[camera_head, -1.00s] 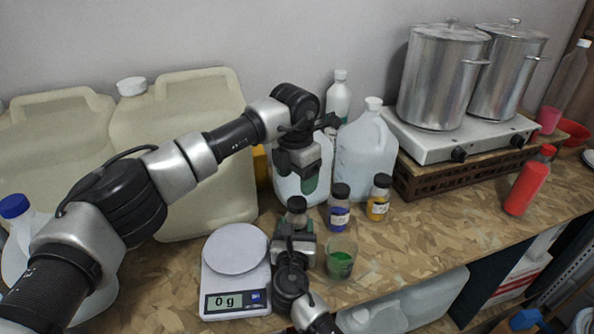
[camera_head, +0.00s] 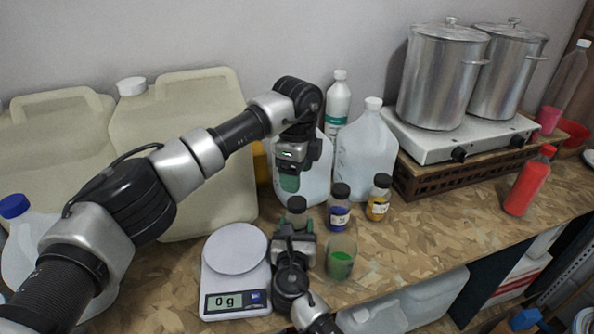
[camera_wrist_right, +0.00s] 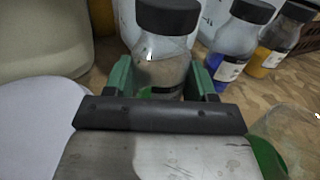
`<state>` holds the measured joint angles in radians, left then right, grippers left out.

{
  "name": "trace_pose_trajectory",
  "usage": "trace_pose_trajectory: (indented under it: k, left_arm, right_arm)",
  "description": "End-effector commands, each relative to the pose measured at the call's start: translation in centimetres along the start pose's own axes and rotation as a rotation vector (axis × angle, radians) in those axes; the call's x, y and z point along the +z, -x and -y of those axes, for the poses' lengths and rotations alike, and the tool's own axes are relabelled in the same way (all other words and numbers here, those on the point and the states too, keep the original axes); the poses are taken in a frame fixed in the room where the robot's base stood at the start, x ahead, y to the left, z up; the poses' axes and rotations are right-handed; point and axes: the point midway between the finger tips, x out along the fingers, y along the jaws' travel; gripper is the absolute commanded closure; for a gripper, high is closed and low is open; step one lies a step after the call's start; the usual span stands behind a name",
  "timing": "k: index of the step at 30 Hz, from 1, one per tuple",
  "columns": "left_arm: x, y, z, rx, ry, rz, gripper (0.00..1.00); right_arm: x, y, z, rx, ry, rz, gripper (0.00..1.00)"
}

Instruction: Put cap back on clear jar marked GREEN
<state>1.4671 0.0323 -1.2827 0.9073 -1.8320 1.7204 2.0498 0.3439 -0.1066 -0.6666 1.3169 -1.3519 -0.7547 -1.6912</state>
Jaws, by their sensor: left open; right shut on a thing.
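The clear jar (camera_wrist_right: 160,62) stands between the green fingers of my right gripper (camera_wrist_right: 161,80), which is shut on it. A black cap (camera_wrist_right: 168,14) sits on top of the jar's neck; how tight it is cannot be told. Some green shows low in the jar, and its marking is hidden. In the head view the capped jar (camera_head: 297,204) is mostly hidden by my right gripper (camera_head: 293,238). My left gripper (camera_head: 289,183) is open, pointing down just above the cap, apart from it and empty.
A jar with blue contents (camera_head: 339,214) and one with yellow (camera_head: 378,204) stand close to the right, both capped. A beaker of green liquid (camera_head: 341,262) is at the front right. A scale (camera_head: 236,270) reading 0 g is left. Big jugs (camera_head: 366,155) stand behind.

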Motion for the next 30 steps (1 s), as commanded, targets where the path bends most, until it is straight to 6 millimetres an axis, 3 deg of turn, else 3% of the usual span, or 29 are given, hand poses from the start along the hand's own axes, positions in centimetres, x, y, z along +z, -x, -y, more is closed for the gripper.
trace_pose_trajectory:
  k: [7, 20, 25, 30]
  left_arm:
    - [0.0, 0.1, 0.0, 0.006, 0.248, 0.002, 0.31]
    - [0.0, 0.1, 0.0, 0.007, 0.283, 0.003, 0.31]
    - [0.0, -1.3, -0.1, 0.009, 0.283, 0.003, 0.31]
    - [0.0, -4.0, -0.1, 0.011, 0.282, 0.003, 0.31]
  right_arm:
    - [0.0, 0.0, 0.0, 0.0, 0.0, 0.001, 1.0]
    - [0.0, 0.0, 0.0, 0.0, 0.0, 0.0, 1.0]
    - [0.0, 0.0, 0.0, 0.0, 0.0, 0.0, 1.0]
    - [0.0, 0.0, 0.0, 0.0, 0.0, 0.0, 1.0]
